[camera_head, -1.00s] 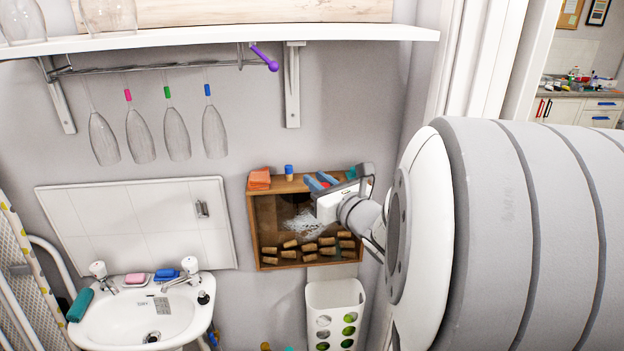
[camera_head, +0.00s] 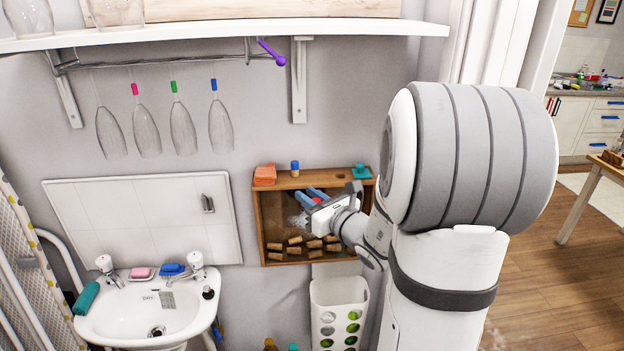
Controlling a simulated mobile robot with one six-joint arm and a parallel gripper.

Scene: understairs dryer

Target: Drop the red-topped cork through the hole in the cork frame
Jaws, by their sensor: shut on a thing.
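The cork frame (camera_head: 259,225) is an open-fronted wooden box on the wall, with several corks (camera_head: 315,243) lying in its lower part. No other red-topped cork shows.
On the frame's top board stand an orange stack (camera_head: 265,175), a blue-topped cork (camera_head: 295,169) and a teal item (camera_head: 361,171). A white holder (camera_head: 339,310) hangs below. The sink (camera_head: 140,310) is left, and a shelf (camera_head: 230,40) with hanging glasses is above.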

